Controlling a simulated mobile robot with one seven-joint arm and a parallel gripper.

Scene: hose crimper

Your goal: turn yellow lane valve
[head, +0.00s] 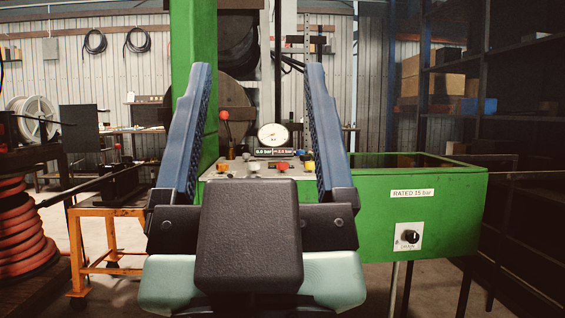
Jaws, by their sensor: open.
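A small yellow knob (309,166), which looks like the yellow lane valve, sits at the right of a pale control panel (268,176) beyond my gripper. It is small, so its handle's angle cannot be told. My gripper (259,68) is open and empty, with its two blue fingers spread wide. The panel shows in the gap between the fingers. In the picture the yellow knob lies close beside the inner edge of the right finger; I cannot tell how far away it is in depth. The right finger and the dark gripper body hide parts of the panel.
A red knob (282,165) and a white knob (254,168) stand left of the yellow one. Behind are a round gauge (273,135), a digital display and a red-balled lever (224,115). A green trough (430,210) extends right; an orange stand (105,245) is left.

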